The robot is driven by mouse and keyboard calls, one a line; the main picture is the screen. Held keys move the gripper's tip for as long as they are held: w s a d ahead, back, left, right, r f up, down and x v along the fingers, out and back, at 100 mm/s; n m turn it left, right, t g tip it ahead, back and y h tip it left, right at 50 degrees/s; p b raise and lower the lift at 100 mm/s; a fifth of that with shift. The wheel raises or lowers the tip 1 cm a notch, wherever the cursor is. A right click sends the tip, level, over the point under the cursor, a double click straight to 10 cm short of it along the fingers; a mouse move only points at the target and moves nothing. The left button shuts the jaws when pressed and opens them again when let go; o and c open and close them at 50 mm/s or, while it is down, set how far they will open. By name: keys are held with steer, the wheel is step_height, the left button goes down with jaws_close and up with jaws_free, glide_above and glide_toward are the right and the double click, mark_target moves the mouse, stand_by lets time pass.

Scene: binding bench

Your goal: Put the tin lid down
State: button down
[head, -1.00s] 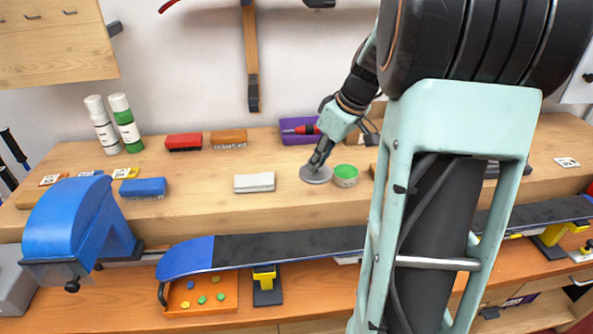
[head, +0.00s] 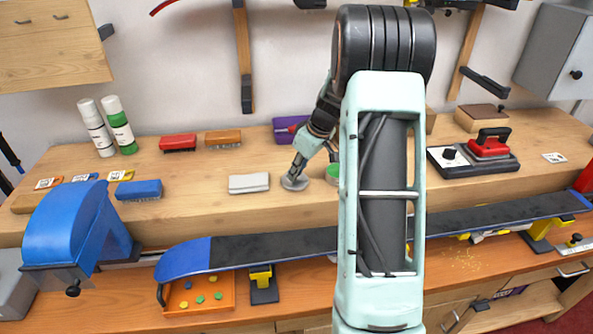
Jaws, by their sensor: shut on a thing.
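The tin lid (head: 293,184) is a flat grey disc low over the wooden bench top, just right of the white block. My gripper (head: 297,172) is shut on the lid from above. I cannot tell whether the lid touches the bench. The open tin (head: 333,171), with a green top, stands right of the lid, partly hidden behind my arm.
A white block (head: 249,183) lies close left of the lid. A purple bin (head: 290,129) and red (head: 178,143) and orange (head: 223,136) brushes stand behind. A ski or board (head: 275,247) runs along the front. A red iron (head: 489,146) sits at right. Bare bench lies between the block and blue brush (head: 138,190).

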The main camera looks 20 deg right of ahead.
steer(key=shift+f, duration=0.3)
steer(key=shift+f, duration=0.1)
steer(key=shift+f+b, duration=0.15)
steer(key=shift+b, duration=0.15)
steer(key=c, duration=1.8)
jaws_free()
steer(key=shift+c, duration=0.2)
steer(key=shift+r+p, duration=0.4)
steer(key=b+v, duration=0.1)
steer(key=v, duration=1)
steer(key=shift+s+r, duration=0.25)
steer(key=shift+r, duration=0.05)
steer(key=shift+d, duration=0.1)
